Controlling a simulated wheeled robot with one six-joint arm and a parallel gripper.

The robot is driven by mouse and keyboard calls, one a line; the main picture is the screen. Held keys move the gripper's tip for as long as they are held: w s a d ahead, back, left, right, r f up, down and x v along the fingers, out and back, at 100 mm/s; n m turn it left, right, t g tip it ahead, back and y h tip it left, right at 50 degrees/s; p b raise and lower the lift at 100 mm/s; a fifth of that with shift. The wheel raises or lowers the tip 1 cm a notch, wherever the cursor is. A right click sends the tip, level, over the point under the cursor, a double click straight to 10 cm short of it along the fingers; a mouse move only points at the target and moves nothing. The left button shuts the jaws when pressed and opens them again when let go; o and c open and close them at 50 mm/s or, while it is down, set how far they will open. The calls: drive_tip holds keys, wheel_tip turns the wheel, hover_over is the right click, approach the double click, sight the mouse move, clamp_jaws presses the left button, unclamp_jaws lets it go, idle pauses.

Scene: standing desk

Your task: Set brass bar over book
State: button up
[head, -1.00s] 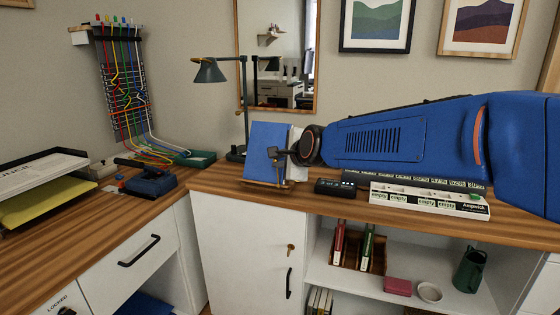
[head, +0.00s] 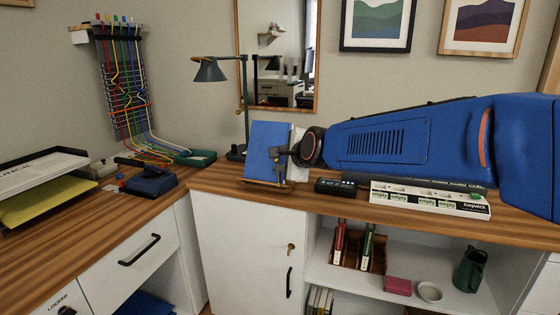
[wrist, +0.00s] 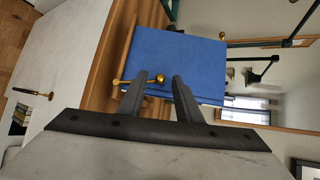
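A blue book (head: 266,142) leans upright on a wooden stand (head: 268,184) on the desk. In the wrist view the book (wrist: 175,52) fills the space beyond my fingers. A brass bar with ball ends (wrist: 128,80) lies across the left finger in that view, with one ball between the fingertips. Small brass knobs also show at the book's edges. My gripper (wrist: 164,77) is in front of the book, its fingers apart with a gap between them. In the head view my gripper (head: 284,153) is small and dark, and the bar is hard to separate from it.
A lamp (head: 209,70) stands behind the book. A small black device (head: 335,186) and a white box (head: 430,199) lie to its right, under my arm. A cable panel (head: 125,80) and a blue device (head: 150,182) are at left.

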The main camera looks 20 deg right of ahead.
drive_tip(key=v, duration=1.7)
drive_tip(key=shift+s, duration=0.2)
drive_tip(key=s+d+f+n+g+h, duration=0.1)
drive_tip(key=s+d+f+n+g, duration=0.2)
drive_tip(key=s+f+n, duration=0.7)
drive_tip(key=s+d+f+n+g+h, duration=0.1)
drive_tip(key=s+f+n+g, duration=0.3)
drive_tip(key=s+f+n, duration=0.5)
wheel_tip(320, 180, down, 5)
drive_tip(key=shift+s+d+f+n+g, duration=0.2)
drive_tip(key=shift+s+d+n+g, duration=0.2)
drive_tip(key=shift+d, duration=0.5)
